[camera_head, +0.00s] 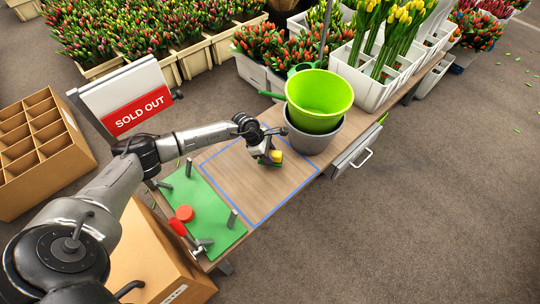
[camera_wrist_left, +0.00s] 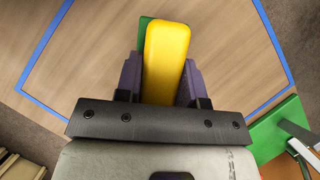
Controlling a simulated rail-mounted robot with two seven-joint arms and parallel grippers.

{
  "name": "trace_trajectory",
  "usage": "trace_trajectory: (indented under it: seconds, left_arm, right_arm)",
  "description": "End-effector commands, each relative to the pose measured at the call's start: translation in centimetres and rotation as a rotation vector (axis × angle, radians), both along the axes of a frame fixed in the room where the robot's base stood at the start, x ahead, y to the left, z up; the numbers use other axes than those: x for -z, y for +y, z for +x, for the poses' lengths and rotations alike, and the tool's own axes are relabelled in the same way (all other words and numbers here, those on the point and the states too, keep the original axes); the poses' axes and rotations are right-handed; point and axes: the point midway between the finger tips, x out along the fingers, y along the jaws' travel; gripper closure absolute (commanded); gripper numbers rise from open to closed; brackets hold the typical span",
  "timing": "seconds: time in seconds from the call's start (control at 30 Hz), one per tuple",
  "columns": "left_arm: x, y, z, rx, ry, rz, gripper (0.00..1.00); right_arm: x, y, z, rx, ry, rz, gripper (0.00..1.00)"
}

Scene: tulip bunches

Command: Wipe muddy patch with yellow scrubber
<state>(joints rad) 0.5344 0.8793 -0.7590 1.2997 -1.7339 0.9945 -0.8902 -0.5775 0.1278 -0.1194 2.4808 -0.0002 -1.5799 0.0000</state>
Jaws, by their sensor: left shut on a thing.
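My left gripper (camera_head: 268,155) is shut on the yellow scrubber (camera_head: 276,156), which has a green side. In the left wrist view the scrubber (camera_wrist_left: 167,55) sits between the two fingers of my left gripper (camera_wrist_left: 160,82), with a green edge showing at its left. The scrubber is over the wooden table top (camera_head: 240,175), inside a blue outlined square (camera_head: 283,201). I cannot tell whether it touches the wood. No muddy patch shows on the bare wood; any part under the gripper and scrubber is hidden. My right gripper is not in view.
A green bucket (camera_head: 319,92) in a grey one (camera_head: 312,137) stands just beyond the square. A green board (camera_head: 212,207) with posts, a red disc (camera_head: 184,213) and a red-handled tool (camera_head: 179,228) lies at the near end. A SOLD OUT sign (camera_head: 125,97) stands left.

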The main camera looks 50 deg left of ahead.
Motion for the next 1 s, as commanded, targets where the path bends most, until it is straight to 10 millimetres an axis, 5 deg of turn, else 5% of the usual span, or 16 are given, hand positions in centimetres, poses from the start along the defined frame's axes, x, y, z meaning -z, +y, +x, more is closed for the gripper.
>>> trace_trajectory:
  seconds: [0.5, 1.0]
  left_arm:
    - [-4.7, 0.3, -0.3, -0.005, 0.002, 0.000, 0.86]
    - [-5.2, 0.3, -0.3, -0.006, 0.001, -0.001, 0.86]
  right_arm:
    - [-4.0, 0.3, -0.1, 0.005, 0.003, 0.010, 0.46]
    - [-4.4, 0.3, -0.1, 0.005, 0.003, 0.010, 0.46]
